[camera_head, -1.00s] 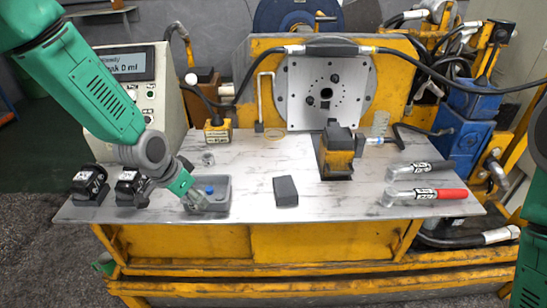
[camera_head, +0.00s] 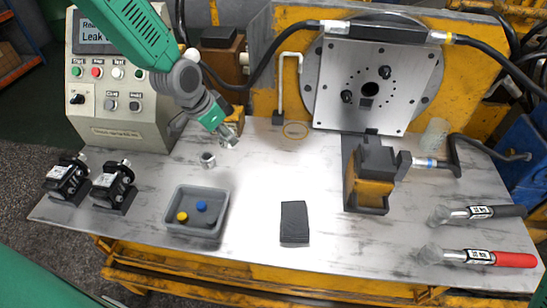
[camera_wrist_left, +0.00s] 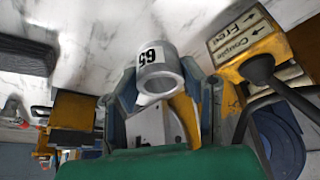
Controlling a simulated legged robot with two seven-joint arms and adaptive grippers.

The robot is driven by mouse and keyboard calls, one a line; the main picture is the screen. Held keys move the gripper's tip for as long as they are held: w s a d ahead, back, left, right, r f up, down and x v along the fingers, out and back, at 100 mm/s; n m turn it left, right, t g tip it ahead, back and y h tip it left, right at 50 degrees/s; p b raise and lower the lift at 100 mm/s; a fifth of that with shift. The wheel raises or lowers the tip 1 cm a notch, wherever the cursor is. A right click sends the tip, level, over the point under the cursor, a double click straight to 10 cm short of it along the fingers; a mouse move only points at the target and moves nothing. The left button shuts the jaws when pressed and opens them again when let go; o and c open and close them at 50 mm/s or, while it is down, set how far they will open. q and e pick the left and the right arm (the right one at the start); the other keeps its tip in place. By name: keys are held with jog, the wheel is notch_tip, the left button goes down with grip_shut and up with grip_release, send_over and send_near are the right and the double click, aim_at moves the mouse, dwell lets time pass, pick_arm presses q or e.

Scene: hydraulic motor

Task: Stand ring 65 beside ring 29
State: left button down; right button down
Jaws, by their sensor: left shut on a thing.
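My left gripper (camera_head: 228,141) is shut on a short metal ring (camera_wrist_left: 157,75). In the left wrist view the ring sits between the fingertips, and its white label reads 65 upside down. In the head view the gripper is at the back left of the table, and the held ring is small and partly hidden by the fingers. Another small grey metal ring (camera_head: 208,159) stands on the table just left of and nearer than the gripper; its number is too small to read. My right gripper is out of view.
A grey tray (camera_head: 171,222) with a blue and a yellow piece lies in front. Two black devices (camera_head: 113,185) stand left, the control box (camera_head: 110,121) behind them.

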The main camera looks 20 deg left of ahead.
pick_arm(q)
send_over(237, 165)
jog(key=s+a, duration=0.1)
jog(key=a, duration=0.1)
notch_tip(237, 165, down, 5)
jog(key=shift+d+f+b, duration=0.1)
jog(key=shift+f+b, duration=0.05)
jog(key=shift+b, duration=0.25)
jog(key=shift+d+f, duration=0.35)
jog(key=shift+d, duration=0.25)
jog(key=f, duration=0.3)
jog(key=shift+d+b, duration=0.3)
jog(key=shift+b, duration=0.05)
jog(key=shift+a+f, duration=0.2)
jog(key=shift+a, duration=0.3)
jog(key=c, duration=1.1)
grip_release()
jog(key=shift+a, duration=0.25)
jog(key=shift+o, duration=0.4)
jog(key=shift+s+a, duration=0.1)
jog(key=shift+d+r, duration=0.15)
jog(key=shift+d, duration=0.35)
jog(key=shift+d+r, duration=0.1)
jog(key=shift+r, duration=0.2)
jog(key=p+v, duration=0.2)
jog(key=v, duration=0.9)
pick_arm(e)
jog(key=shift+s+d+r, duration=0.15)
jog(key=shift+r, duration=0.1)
